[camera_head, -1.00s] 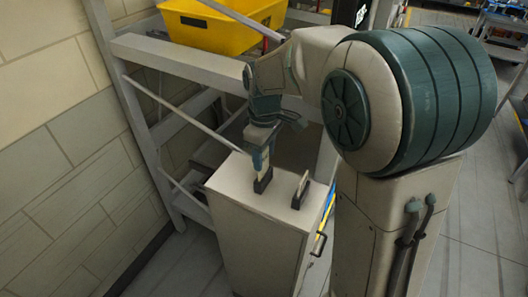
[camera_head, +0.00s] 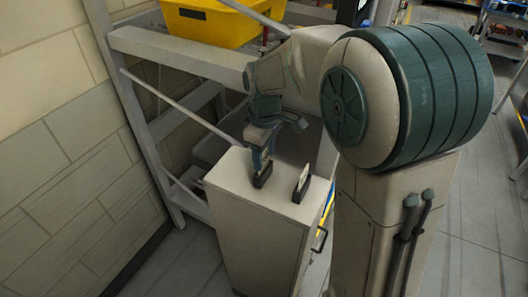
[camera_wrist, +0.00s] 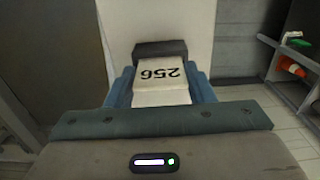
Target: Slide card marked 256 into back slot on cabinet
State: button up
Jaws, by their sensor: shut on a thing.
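The white card marked 256 (camera_wrist: 158,77) is between the blue fingers of my gripper (camera_wrist: 161,86); its number reads upside down in the wrist view. The card's far end meets a dark slot block (camera_wrist: 160,49); how deep it sits in it is hidden. In the head view my gripper (camera_head: 262,158) points down over the left dark slot block (camera_head: 263,175) on top of the pale cabinet (camera_head: 245,205), fingertips close to the block. A second dark slot block (camera_head: 298,195) stands to the right, with a light card (camera_head: 304,174) upright in it.
A grey rack frame (camera_head: 185,62) with a yellow bin (camera_head: 215,25) stands behind the cabinet, close to my arm. A brick wall (camera_head: 55,120) is at the left. The wrist view shows a shelf with orange and green things (camera_wrist: 291,66) at the right.

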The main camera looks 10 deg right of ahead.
jog(key=shift+f+b, duration=0.35)
jog(key=shift+f, duration=0.25)
jog(key=o, duration=1)
jog(key=shift+r, duration=0.1)
notch_tip(320, 180, up, 14)
jog(key=shift+f+b, duration=0.15)
jog(key=shift+b, duration=0.15)
